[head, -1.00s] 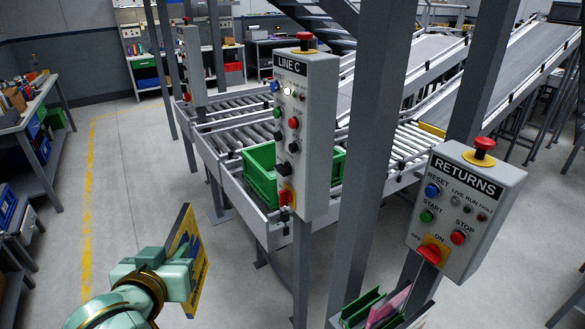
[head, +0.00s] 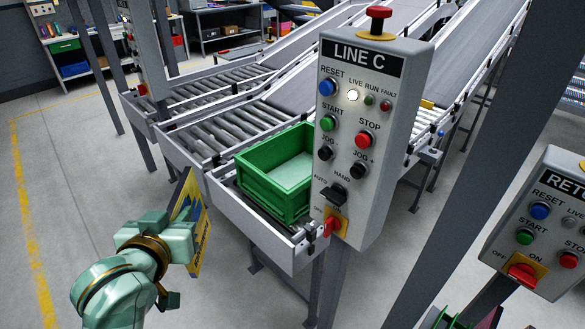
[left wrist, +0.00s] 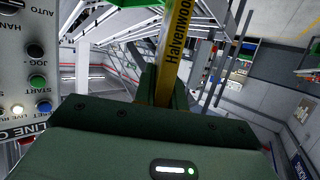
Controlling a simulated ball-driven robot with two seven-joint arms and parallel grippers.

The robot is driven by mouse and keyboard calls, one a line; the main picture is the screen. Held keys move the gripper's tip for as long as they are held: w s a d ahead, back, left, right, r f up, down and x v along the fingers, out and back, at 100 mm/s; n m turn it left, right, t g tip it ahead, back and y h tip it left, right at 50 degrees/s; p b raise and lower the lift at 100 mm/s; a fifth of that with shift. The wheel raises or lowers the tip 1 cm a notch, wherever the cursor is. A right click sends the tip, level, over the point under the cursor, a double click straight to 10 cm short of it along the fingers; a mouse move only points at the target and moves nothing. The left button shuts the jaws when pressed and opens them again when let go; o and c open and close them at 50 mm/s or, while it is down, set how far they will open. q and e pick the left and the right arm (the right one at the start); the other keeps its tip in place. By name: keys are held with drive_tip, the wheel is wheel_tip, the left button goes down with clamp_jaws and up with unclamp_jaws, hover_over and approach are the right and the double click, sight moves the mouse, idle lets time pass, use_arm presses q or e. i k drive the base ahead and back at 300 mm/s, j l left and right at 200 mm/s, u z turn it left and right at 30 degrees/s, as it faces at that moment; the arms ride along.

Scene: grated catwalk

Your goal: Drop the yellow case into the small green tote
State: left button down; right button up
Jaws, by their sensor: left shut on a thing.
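The yellow case (head: 199,242) is a thin, upright panel with blue markings, held out in front of my left arm in the head view. My left gripper (head: 181,236) is shut on it; the fingertips are partly hidden. In the left wrist view the case's yellow edge (left wrist: 172,45) with dark lettering stands between the fingers. The small green tote (head: 265,193) sits open at the end of the roller conveyor, right of the case and apart from it. Its visible inside looks empty; its right end is partly hidden by the LINE C box. My right gripper is not in view.
The LINE C control box (head: 372,130) stands on a post close beside the tote. The RETURNS box (head: 545,225) and a grey post (head: 455,170) stand at right. Another green object (head: 440,318) shows at the bottom edge. Floor at left is clear.

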sight(306, 173)
drive_tip(key=j+z, duration=0.15)
drive_tip(key=i+j+z, duration=0.1)
drive_tip(key=j, duration=0.25)
drive_tip(key=i+j+z, duration=0.65)
drive_tip(key=j, duration=0.15)
drive_tip(key=i+z, duration=0.35)
drive_tip(key=i+j, duration=0.05)
drive_tip(key=i, duration=0.05)
